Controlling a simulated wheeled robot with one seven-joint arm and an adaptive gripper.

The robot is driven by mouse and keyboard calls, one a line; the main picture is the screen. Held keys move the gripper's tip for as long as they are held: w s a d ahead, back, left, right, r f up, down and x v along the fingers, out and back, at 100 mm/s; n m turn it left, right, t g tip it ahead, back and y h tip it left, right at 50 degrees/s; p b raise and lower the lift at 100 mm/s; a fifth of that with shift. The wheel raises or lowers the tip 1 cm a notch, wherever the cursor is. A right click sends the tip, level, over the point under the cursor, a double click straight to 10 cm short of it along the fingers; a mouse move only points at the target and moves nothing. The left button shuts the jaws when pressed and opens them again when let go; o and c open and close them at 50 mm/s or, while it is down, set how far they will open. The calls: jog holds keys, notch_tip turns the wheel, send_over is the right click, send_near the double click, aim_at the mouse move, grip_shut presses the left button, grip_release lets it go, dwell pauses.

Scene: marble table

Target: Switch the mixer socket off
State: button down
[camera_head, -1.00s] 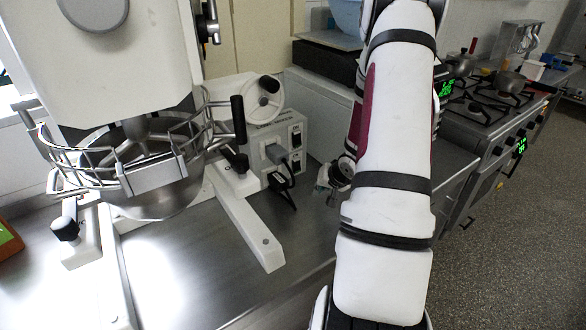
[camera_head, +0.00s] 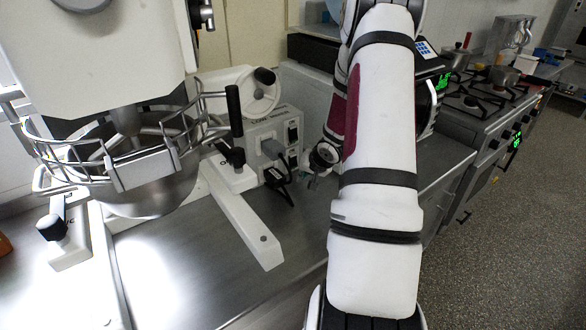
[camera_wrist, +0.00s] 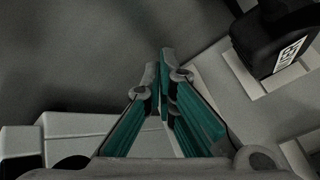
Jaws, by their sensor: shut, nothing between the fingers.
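My gripper (camera_head: 311,178) is just right of the box, small and partly hidden by my wrist. In the wrist view its green-padded fingers (camera_wrist: 166,72) are shut and empty. A black plug body (camera_wrist: 280,38) and a pale-framed panel show to their right. Contact cannot be told.
The large mixer (camera_head: 120,60) with its wire bowl guard (camera_head: 110,165) fills the left. Its white foot (camera_head: 240,220) extends forward beside the socket. A stove (camera_head: 490,105) stands at the right, beyond my arm.

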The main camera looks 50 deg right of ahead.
jog(key=shift+w+d, duration=0.25)
jog(key=shift+w, duration=0.65)
jog(key=shift+w+d+f+p, duration=0.15)
jog(key=shift+w+p, duration=0.5)
jog(key=shift+w, duration=0.05)
dwell(1.4)
jog(key=shift+s, duration=0.15)
jog(key=shift+s+p, duration=0.35)
jog(key=shift+s, duration=0.25)
jog(key=shift+s+a+r+p, duration=0.15)
jog(key=shift+s+a+p, duration=0.15)
jog(key=shift+s, duration=0.5)
jog(key=shift+s+a+r+p, duration=0.2)
jog(key=shift+s+p, duration=0.15)
jog(key=shift+s, duration=0.45)
jog(key=shift+s+a+r+p, duration=0.1)
jog(key=shift+s+a+p, duration=0.2)
jog(key=shift+s, duration=0.5)
jog(key=shift+s, duration=0.1)
